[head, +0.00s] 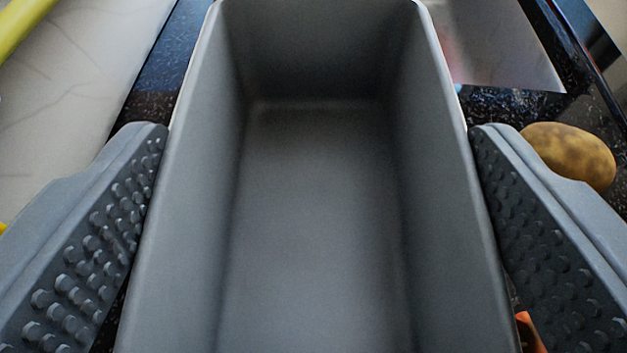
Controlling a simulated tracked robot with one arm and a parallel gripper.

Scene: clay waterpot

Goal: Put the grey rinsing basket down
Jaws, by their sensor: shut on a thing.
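The grey rinsing basket (318,200) fills the middle of the head view. It is a deep, empty, rectangular tub seen from above, and its near end is cut off by the lower frame edge. My gripper (318,135) is shut on it, with one studded finger against each long outer side. The basket's underside is hidden, so I cannot tell whether it touches the counter.
A dark speckled counter (505,108) shows around the basket. A brown potato-like object (569,155) lies at the right, behind the right finger. A shiny flat sheet (500,45) is at the upper right. A pale veined surface (75,95) and a yellow bar (22,22) are at the left.

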